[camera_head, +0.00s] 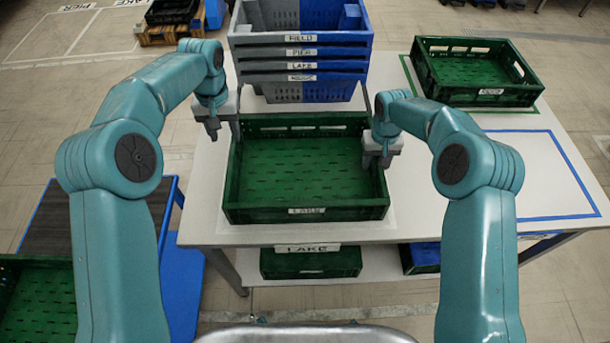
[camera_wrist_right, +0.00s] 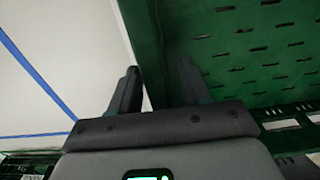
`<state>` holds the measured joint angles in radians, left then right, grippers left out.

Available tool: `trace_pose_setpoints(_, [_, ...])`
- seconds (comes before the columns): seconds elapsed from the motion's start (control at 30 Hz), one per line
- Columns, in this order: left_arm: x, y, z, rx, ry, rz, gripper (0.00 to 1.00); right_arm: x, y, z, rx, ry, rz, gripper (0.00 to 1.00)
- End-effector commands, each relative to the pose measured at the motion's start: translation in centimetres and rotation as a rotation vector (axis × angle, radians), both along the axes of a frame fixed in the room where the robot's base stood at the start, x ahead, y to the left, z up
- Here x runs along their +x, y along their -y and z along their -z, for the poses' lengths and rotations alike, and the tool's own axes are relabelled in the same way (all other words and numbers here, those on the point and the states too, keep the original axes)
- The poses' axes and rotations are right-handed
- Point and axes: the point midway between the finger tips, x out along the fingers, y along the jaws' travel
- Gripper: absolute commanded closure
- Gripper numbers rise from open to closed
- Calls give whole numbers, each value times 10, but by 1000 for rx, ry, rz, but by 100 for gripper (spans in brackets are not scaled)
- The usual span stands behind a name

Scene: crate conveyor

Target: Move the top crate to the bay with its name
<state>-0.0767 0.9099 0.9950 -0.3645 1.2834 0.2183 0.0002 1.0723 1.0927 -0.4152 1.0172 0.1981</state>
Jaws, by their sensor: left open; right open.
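An empty green crate (camera_head: 305,211) labelled LAKE stands on the white table between my arms. My left gripper (camera_head: 212,130) is open and empty, left of the crate's far left corner and apart from it. My right gripper (camera_head: 377,160) is open at the crate's right wall. In the right wrist view its fingers (camera_wrist_right: 158,90) stand on either side of the green wall (camera_wrist_right: 145,40), not closed on it. Behind stands a grey and blue crate stack (camera_head: 300,45); its labels read FIELD, PIER, LAKE and one I cannot read surely.
Another green crate (camera_head: 490,98), label unclear, sits at the table's back right. A blue outlined area (camera_head: 550,175) in front of it is empty. A green crate (camera_head: 310,264) below the table sits under a LAKE sign (camera_head: 307,248). A blue cart (camera_head: 170,270) stands at left.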

Motion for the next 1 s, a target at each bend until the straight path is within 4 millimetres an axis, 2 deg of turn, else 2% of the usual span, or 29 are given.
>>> trace_pose_setpoints(0.17, [0,0,-4,0,0,0,53,1,0,-20,0,5,0,53])
trace_pose_setpoints(0.4, [0,0,-3,0,0,0,53,2,0,-75,0,6,-1,53])
trace_pose_setpoints(0.6, [0,0,-3,0,0,0,53,1,0,-109,0,3,1,53])
trace_pose_setpoints(0.77, [0,0,-3,0,0,0,53,1,0,-119,1,0,0,53])
trace_pose_setpoints(1.0, [0,0,-3,0,0,0,53,1,0,-120,0,0,0,53])
